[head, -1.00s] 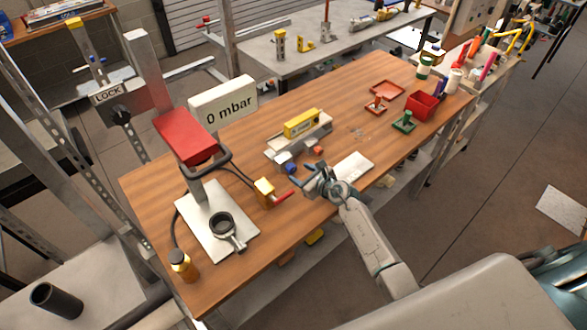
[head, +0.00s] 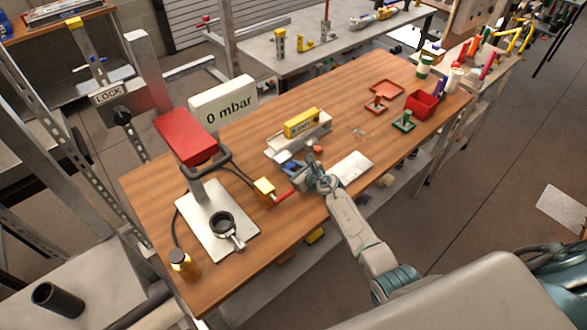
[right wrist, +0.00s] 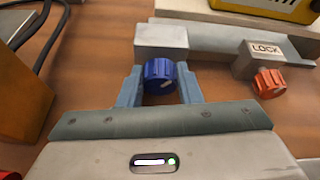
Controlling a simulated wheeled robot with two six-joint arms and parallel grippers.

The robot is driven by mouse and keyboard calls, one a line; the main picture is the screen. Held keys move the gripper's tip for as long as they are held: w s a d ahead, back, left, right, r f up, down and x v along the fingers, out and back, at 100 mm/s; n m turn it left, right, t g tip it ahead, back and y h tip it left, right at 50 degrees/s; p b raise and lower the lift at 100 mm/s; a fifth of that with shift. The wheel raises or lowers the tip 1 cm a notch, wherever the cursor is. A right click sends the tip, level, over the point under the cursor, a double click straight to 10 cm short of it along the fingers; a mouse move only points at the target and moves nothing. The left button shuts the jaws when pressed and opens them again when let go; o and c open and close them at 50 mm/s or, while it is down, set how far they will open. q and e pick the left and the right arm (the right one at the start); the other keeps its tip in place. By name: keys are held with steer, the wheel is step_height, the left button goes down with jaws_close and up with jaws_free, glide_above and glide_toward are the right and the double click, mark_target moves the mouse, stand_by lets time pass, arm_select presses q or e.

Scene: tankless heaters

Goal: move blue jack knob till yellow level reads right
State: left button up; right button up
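The blue jack knob (head: 289,166) is at the front left of a grey metal jack (head: 318,137) on the wooden table. The yellow level (head: 301,122) lies on top of the jack; its reading is too small to make out. My right gripper (head: 294,172) is at the knob. My left gripper is not in view.
An orange-red knob (right wrist: 270,83) beside a LOCK label is to the right on the jack. A yellow valve block (head: 264,191) with a red handle is close to my right gripper's left. A white plate (head: 351,167) lies to its right. A press with a red head (head: 187,137) stands at left.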

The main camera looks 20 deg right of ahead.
steer(key=m, duration=0.1)
steer(key=m+y+b, duration=0.1)
steer(key=m, duration=0.1)
steer(key=shift+w+d+f+g+y+b, duration=0.1)
steer(key=shift+d+f+g+y+b, duration=0.1)
steer(key=shift+d+g+y+b, duration=0.15)
steer(key=shift+a+m+y, duration=0.1)
steer(key=shift+m+y, duration=0.2)
steer(key=shift+y, duration=0.05)
steer(key=shift+r, duration=0.15)
steer(key=o, duration=0.9)
steer(key=shift+o, duration=0.2)
